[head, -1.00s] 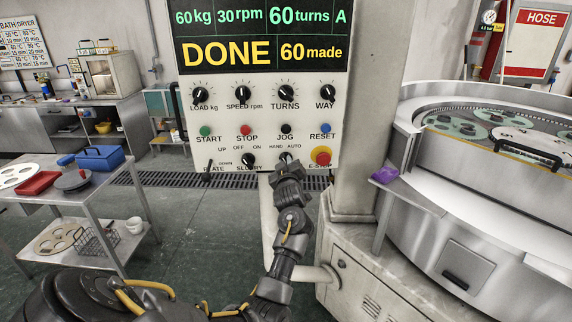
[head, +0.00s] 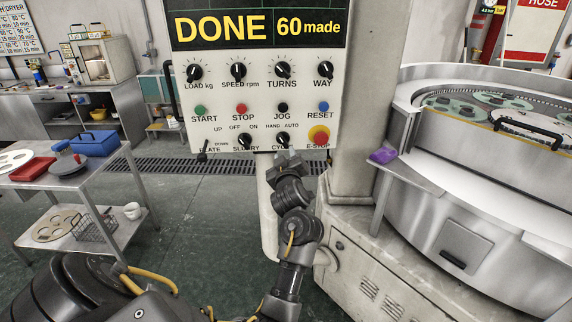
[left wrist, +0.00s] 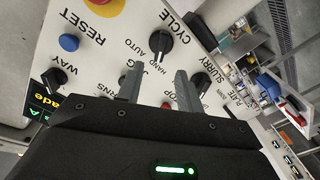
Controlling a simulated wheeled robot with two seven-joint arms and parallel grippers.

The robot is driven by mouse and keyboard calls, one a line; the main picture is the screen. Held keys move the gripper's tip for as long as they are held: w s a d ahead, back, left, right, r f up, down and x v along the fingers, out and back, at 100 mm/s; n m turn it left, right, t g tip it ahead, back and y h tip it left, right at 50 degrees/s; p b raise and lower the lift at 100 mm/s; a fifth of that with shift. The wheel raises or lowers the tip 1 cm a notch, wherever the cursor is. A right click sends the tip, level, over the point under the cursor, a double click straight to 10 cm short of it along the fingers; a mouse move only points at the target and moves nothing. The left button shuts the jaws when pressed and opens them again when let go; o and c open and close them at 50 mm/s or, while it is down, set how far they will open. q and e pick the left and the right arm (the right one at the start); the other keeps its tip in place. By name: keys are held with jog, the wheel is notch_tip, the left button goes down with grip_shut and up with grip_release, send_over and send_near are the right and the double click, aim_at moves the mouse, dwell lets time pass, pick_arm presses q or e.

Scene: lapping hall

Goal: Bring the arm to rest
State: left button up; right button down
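My left gripper (head: 287,160) is just below the CYCLE knob (head: 283,140) at the bottom edge of the control panel (head: 222,135). In the left wrist view the two fingers (left wrist: 158,88) are spread with nothing between them, and the panel face lies beyond them. The CYCLE knob also shows in the left wrist view (left wrist: 161,43), clear of the fingers; its pointer appears turned to HAND. The panel display (head: 260,28) reads DONE and 60 made. My right gripper is not in view.
Open floor (head: 200,215) lies between cart and panel.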

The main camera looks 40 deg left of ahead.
pick_arm(q)
jog(key=shift+v, duration=0.95)
